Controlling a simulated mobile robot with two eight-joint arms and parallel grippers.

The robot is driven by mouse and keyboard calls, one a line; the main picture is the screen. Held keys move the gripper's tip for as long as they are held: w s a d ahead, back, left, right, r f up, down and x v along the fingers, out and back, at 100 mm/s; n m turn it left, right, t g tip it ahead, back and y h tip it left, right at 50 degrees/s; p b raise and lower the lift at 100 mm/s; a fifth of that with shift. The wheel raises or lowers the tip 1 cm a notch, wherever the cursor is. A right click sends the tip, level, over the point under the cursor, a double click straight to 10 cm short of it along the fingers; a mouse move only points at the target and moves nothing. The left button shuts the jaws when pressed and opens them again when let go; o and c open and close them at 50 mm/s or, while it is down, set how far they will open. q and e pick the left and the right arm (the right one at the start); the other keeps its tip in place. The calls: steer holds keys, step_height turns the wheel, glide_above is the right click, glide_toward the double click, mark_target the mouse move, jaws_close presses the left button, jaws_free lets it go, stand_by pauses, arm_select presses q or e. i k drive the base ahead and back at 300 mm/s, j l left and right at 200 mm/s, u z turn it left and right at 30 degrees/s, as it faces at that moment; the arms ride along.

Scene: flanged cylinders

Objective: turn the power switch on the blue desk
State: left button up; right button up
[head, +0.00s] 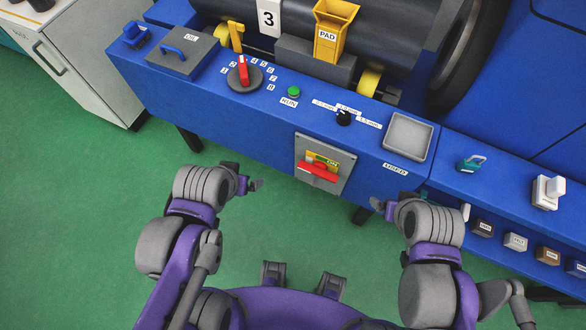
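The blue desk (230,105) runs diagonally across the picture. On its front face a grey plate carries the power switch, a red handle (318,172) lying roughly crosswise over a yellow panel (322,159). The letters ON show on the panel's right part; the rest is partly covered by the handle. My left gripper (250,185) is in front of the desk, to the left of the switch and apart from it. My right gripper (381,206) is to the right and lower, also apart from it. Both look empty; their finger gaps are too small to make out.
The desk top holds a red-pointer dial (243,72), a green RUN button (294,91), a black knob (344,117) and a grey USED tray (407,137). A lower shelf at the right holds several small labelled blocks (515,242). Green floor (90,220) is free at the left.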

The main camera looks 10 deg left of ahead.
mark_target(319, 168)
steer(key=k+j, duration=0.7)
steer(key=j, duration=0.15)
